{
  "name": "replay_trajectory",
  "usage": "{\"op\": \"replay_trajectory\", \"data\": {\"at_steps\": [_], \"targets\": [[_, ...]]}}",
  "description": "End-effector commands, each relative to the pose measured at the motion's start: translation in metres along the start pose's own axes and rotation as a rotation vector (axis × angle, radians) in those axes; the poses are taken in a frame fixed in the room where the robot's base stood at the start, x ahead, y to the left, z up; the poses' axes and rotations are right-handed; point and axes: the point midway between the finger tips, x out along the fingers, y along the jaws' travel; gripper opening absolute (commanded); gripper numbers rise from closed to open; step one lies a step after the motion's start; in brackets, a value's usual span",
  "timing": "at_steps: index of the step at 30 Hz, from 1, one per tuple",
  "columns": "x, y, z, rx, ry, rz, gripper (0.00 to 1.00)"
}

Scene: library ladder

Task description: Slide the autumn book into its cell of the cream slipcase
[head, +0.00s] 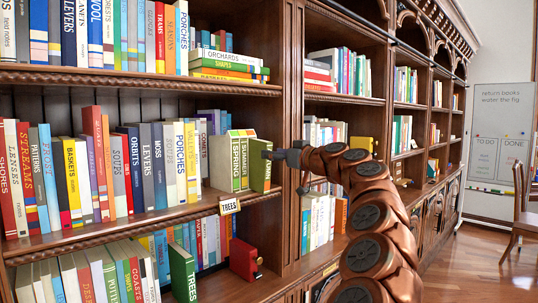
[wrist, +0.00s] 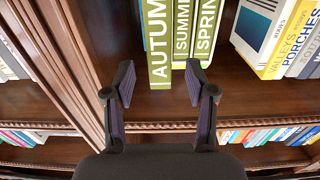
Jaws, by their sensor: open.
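The cream slipcase (head: 219,166) stands upright on the middle shelf, with the green spring book (head: 235,163) and summer book (head: 244,163) in it. The olive-green autumn book (head: 260,172) is at its right end and sticks out farther than those two. In the wrist view the autumn book (wrist: 158,45) is beside the summer book (wrist: 181,35); how deep it sits in its cell is hidden. My gripper (wrist: 161,82) is open, with its fingers apart in front of the autumn book's protruding end. In the head view my gripper (head: 271,155) is at its right; contact is unclear.
A wooden upright (head: 291,130) stands close right of the autumn book. Books fill the shelf left of the slipcase. A red block-like object (head: 243,258) and a green book (head: 184,272) stand on the shelf below.

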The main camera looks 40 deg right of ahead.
Motion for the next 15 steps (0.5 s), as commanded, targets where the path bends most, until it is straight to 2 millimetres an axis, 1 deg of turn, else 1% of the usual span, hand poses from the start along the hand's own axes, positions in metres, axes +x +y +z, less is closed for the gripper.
{"op": "replay_trajectory", "data": {"at_steps": [6,9,15], "targets": [[-0.022,-0.001,0.0,0.002,0.001,-0.004,0.56],[-0.03,-0.001,0.0,0.001,0.0,-0.002,0.56],[-0.036,-0.001,0.001,0.0,-0.001,-0.004,0.56]]}}
